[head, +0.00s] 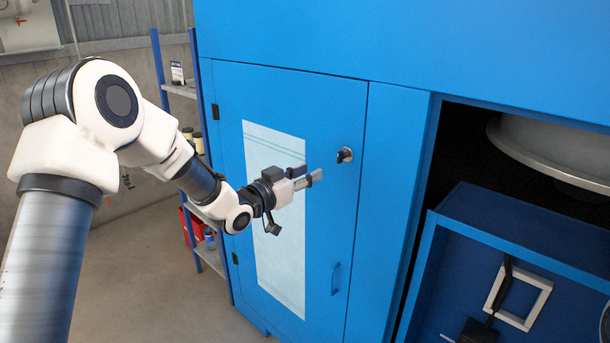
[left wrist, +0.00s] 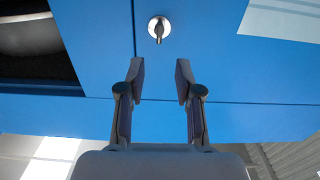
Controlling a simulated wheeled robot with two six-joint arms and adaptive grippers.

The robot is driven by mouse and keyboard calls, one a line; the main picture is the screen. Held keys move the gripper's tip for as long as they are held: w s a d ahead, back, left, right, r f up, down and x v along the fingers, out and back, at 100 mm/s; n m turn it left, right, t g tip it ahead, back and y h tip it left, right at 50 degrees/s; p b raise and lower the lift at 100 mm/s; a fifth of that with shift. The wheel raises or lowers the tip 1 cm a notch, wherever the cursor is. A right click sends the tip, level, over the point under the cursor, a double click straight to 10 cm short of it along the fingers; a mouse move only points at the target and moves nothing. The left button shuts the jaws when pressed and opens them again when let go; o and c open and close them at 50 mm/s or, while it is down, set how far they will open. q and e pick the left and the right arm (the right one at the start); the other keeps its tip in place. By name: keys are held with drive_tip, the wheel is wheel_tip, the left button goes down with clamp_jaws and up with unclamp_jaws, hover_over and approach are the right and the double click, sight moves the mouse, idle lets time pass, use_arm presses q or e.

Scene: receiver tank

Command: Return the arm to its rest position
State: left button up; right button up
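My left arm reaches in from the left in the head view. Its gripper (head: 309,176) is in front of the blue cabinet door (head: 318,112), a little below and left of the door's round knob (head: 345,155). In the left wrist view the two fingers of the left gripper (left wrist: 160,85) stand apart with nothing between them. The knob (left wrist: 159,28) shows beyond the fingertips, apart from them. My right gripper is not in view.
A blue shelf rack (head: 195,90) with several items stands left of the cabinet. An open dark compartment (head: 465,150) is at the right, with a blue panel (head: 480,215) below it. Bare floor (head: 150,265) lies at the lower left. A small handle (head: 335,279) is low on the door.

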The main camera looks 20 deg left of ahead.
use_arm(q)
drive_tip(key=shift+s, duration=0.2)
drive_tip(key=shift+f, duration=0.1)
drive_tip(key=s+d+f+n+g+y, duration=0.15)
drive_tip(key=s+f, duration=0.25)
drive_tip(key=f, duration=0.6)
drive_tip(key=s+d+f+g, duration=0.2)
drive_tip(key=s+f+g, duration=0.15)
drive_tip(key=f, duration=0.75)
drive_tip(key=s+d+f+g, duration=0.2)
drive_tip(key=s+f, duration=0.3)
drive_tip(key=f, duration=0.5)
drive_tip(key=s+f+n+g+y, duration=0.15)
drive_tip(key=s+f+g, duration=0.25)
drive_tip(key=s+f, duration=0.6)
drive_tip(key=s+a+f+g+y, duration=0.1)
drive_tip(key=s+g, duration=0.2)
drive_tip(key=s, duration=0.8)
drive_tip(key=s+a+f+n+g+y, duration=0.1)
drive_tip(key=s+g+y, duration=0.1)
drive_tip(key=s, duration=0.8)
drive_tip(key=shift+s+a+f+g, duration=0.15)
drive_tip(key=shift+s+a+g, duration=0.25)
drive_tip(key=shift+g, duration=0.1)
